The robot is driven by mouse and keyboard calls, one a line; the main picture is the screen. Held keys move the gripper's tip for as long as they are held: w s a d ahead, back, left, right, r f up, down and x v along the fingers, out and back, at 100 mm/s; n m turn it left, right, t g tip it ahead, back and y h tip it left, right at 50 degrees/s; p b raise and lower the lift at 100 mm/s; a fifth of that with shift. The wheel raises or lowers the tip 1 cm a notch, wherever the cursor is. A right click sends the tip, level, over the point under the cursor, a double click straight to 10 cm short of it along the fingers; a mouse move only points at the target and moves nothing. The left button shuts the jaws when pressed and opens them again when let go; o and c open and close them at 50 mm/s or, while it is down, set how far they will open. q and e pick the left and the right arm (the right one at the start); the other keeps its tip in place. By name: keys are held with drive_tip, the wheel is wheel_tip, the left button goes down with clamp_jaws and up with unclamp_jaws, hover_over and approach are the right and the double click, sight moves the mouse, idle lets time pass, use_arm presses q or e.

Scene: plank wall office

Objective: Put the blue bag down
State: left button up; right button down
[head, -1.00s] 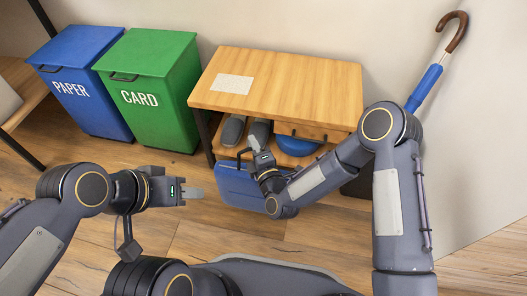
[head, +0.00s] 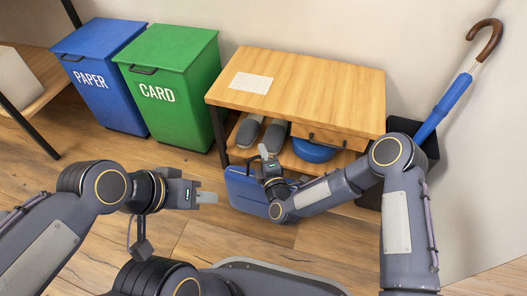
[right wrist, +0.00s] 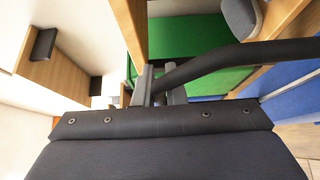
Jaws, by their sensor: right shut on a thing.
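The blue bag (head: 243,190) hangs upright in front of the low wooden bench in the head view, close above or on the floor; I cannot tell which. My right gripper (head: 265,155) is at the bag's top, shut on its dark handle.
The wooden bench (head: 320,85) has grey slippers (head: 273,137) and a blue bowl (head: 312,152) on its lower shelf. A green CARD bin (head: 168,90) and blue PAPER bin (head: 95,75) stand left. A blue umbrella (head: 447,105) leans in a dark stand at right. Floor is clear between bins and bag.

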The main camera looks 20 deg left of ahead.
drive_tip(key=shift+w+r, duration=0.1)
drive_tip(key=shift+r, duration=0.2)
drive_tip(key=c, duration=1.8)
unclamp_jaws()
drive_tip(key=shift+f, duration=0.35)
drive_tip(key=shift+c, duration=0.2)
drive_tip(key=o, duration=0.4)
drive_tip(key=shift+c, duration=0.2)
drive_tip(key=shift+r, duration=0.1)
drive_tip(key=p+v, duration=0.4)
drive_tip(key=v, duration=0.8)
